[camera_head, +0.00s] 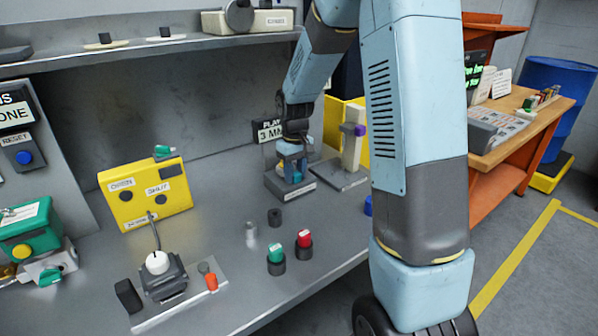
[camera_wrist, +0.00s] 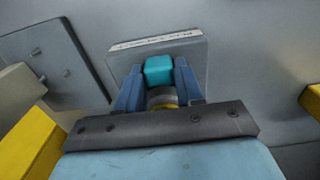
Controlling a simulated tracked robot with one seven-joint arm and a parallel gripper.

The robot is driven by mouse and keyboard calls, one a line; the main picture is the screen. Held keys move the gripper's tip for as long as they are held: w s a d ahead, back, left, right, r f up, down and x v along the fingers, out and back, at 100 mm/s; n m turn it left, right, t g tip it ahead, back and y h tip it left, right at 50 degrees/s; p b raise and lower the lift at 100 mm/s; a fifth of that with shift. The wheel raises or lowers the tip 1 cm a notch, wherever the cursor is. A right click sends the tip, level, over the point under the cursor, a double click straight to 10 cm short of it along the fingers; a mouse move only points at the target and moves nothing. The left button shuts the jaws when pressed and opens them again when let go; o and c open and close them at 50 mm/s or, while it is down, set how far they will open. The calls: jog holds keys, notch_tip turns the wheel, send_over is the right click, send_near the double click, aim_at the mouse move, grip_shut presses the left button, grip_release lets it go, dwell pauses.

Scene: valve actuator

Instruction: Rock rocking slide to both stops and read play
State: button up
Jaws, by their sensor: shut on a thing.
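My gripper (camera_head: 291,160) reaches down over a grey block-like base (camera_head: 277,187) with a white label strip, at the middle right of the bench. In the wrist view my gripper (camera_wrist: 160,78) is shut on a teal block (camera_wrist: 159,69), one finger on each side of it. I take this block to be the rocking slide; it sits over the grey base (camera_wrist: 196,52). A ring with a yellow part shows just below the block. In the head view the block is mostly hidden by the fingers. A dark sign (camera_head: 269,131) reading "3 MM" stands behind.
A cream post with a purple knob (camera_head: 354,140) stands close right of my gripper. Green (camera_head: 276,254) and red (camera_head: 304,240) capped pieces stand in front. A yellow control box (camera_head: 145,196) and a joystick unit (camera_head: 160,270) are at left. The shelf (camera_head: 150,51) overhangs the back.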

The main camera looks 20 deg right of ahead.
jog(key=shift+w+d, duration=0.2)
jog(key=shift+d, duration=0.4)
dwell(1.0)
jog(key=shift+s+a, duration=0.15)
jog(key=shift+a, duration=0.3)
dwell(1.0)
jog(key=o, duration=1)
